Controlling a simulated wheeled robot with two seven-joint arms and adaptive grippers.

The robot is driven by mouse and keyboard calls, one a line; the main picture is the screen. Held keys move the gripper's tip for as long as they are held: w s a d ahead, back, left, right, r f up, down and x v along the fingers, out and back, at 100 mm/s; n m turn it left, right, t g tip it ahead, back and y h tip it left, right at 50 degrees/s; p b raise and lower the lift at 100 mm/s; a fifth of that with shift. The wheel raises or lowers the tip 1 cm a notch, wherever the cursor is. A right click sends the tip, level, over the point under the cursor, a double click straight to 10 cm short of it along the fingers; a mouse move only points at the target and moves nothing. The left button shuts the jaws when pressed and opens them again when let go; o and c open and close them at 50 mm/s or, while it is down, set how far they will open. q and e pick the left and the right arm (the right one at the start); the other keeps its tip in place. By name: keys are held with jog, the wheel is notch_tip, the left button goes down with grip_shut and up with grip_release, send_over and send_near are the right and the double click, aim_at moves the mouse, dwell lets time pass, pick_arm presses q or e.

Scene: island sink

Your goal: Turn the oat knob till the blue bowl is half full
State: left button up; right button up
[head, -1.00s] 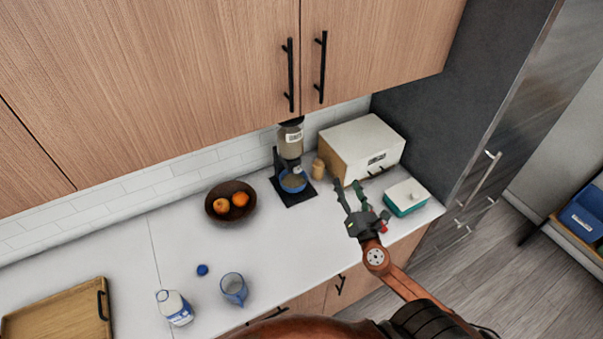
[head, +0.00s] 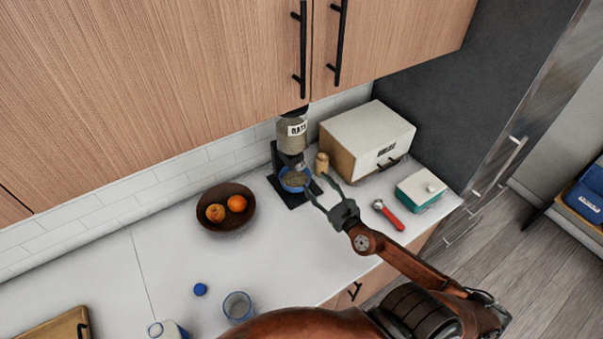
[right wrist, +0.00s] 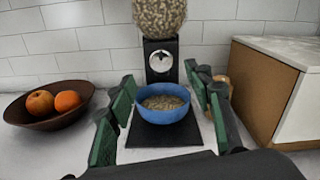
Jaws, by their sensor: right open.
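The oat dispenser (head: 292,135) stands at the back wall with oats in its clear hopper. Its round silver knob (right wrist: 160,62) faces me in the right wrist view. The blue bowl (head: 289,188) sits upright under it on a black base. Oats lie in the bowl, their surface below the rim, as the right wrist view (right wrist: 163,131) shows. My right gripper (head: 322,188) is open and empty, just in front of the bowl. In the right wrist view its fingers frame the bowl from both sides, with the knob above and beyond them. My left gripper is out of view.
A brown fruit bowl (head: 229,218) is to the left. A small wooden jar (head: 321,163) and a white-topped bread box (head: 368,140) stand close on the right. A red-handled scoop (head: 388,214) and a teal butter dish (head: 420,191) lie further right.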

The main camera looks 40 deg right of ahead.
aim_at(302, 168)
jog(key=w, duration=0.2)
jog(key=w+p, duration=0.1)
jog(key=w, duration=0.1)
jog(key=w+d, duration=0.1)
jog(key=w, duration=0.1)
jog(key=shift+w+f, duration=0.25)
jog(key=shift+w, duration=0.15)
jog(key=shift+w+f+p, duration=0.1)
jog(key=shift+w+p, duration=0.2)
jog(key=shift+w, duration=0.25)
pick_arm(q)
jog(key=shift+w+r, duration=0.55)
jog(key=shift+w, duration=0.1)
pick_arm(e)
jog(key=shift+c, duration=0.7)
jog(key=c, duration=1)
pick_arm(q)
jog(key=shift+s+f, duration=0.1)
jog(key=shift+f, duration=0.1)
